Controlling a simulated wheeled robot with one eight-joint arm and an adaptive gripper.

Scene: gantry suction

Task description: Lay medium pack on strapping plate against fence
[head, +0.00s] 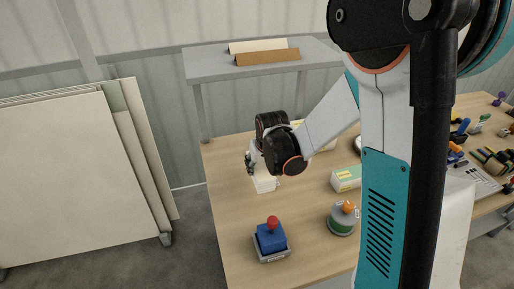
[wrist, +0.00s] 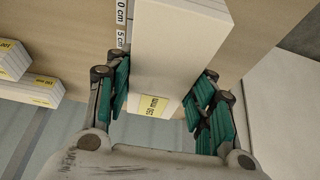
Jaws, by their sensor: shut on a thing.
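A long white pack (wrist: 178,45) with a yellow label stands between the teal finger pads of my gripper (wrist: 165,82) in the wrist view. My gripper is shut on its two sides. In the head view the gripper (head: 252,165) is over the left part of the wooden table, and the lower part of a white pack (head: 264,184) shows below it. A scale strip (wrist: 121,25) marked 0 cm and 5 cm runs beside the pack. I cannot make out the strapping plate or fence for certain. Whether the pack touches the surface beneath is unclear.
Other white packs with yellow labels (wrist: 28,88) lie at left in the wrist view. On the table (head: 228,215) stand a blue box with a red knob (head: 271,238) and a round device with an orange knob (head: 343,218). A raised grey shelf (head: 215,66) is behind.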

